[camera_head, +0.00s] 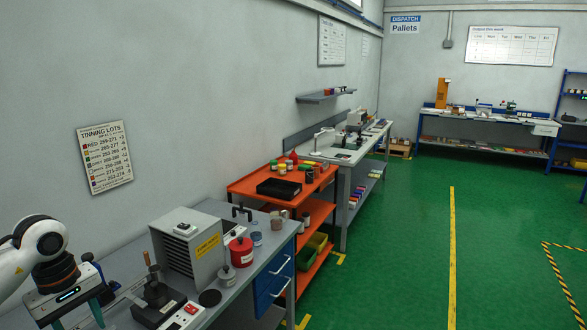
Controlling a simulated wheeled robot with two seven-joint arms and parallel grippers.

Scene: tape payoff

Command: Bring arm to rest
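My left arm comes in at the lower left corner, with a white rounded wrist and a dark joint below it. My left gripper (77,319) points down, its two greenish fingers spread apart, with nothing seen between them. The fingertips are near the bottom edge of the picture, over the left end of the grey workbench (232,306). How high they are above the bench I cannot tell. My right arm and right gripper are not in view.
Right of my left gripper stand a soldering station (155,298), a grey box with a yellow label (190,247) and a red pot (241,251). An orange cart (262,184) stands beyond the bench. The wall is close on the left. Green floor (400,255) is clear to the right.

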